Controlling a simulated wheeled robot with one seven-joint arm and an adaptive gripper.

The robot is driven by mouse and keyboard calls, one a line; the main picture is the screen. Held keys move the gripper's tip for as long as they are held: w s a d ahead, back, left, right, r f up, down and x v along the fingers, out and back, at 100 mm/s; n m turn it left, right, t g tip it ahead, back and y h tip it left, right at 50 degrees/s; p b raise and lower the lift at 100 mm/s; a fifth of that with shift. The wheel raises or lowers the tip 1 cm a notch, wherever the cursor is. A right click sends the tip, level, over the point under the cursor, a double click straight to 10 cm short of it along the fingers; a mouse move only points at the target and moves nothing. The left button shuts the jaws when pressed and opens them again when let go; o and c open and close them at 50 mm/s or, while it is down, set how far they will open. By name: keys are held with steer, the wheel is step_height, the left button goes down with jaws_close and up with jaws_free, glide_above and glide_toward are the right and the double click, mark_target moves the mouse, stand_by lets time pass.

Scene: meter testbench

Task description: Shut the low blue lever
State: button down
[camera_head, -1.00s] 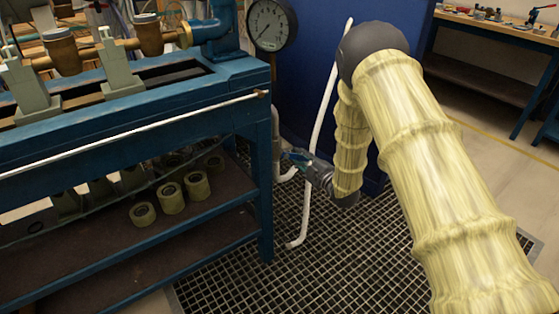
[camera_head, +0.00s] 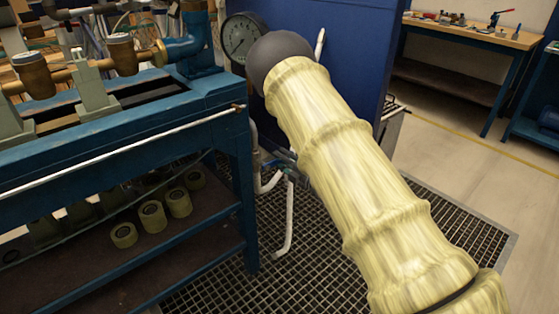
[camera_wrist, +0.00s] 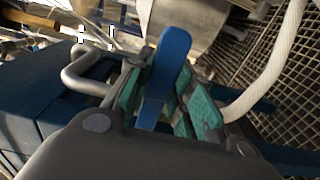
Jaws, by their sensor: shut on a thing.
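The low blue lever (camera_wrist: 174,58) shows in the wrist view as a flat blue handle between the green finger pads. My gripper (camera_wrist: 160,88) is shut on it, with the lever's rounded end sticking out beyond the pads. In the head view, a small bluish part of the lever or gripper area (camera_head: 279,161) shows beside the bench's front right leg, low near the white pipe. My arm hides most of the gripper there. The valve body under the lever is not clearly visible.
The blue test bench (camera_head: 215,100) stands close to the left, with a round gauge (camera_head: 241,38) behind its corner. A white hose (camera_head: 289,215) hangs to the floor grating (camera_head: 330,285). A blue panel (camera_head: 355,50) stands behind my arm. Open floor lies to the right.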

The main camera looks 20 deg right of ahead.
steer(key=shift+s+d+f, duration=0.1)
steer(key=c, duration=1.2)
jaws_free()
steer(key=shift+c, duration=0.2)
steer(key=v, duration=1.2)
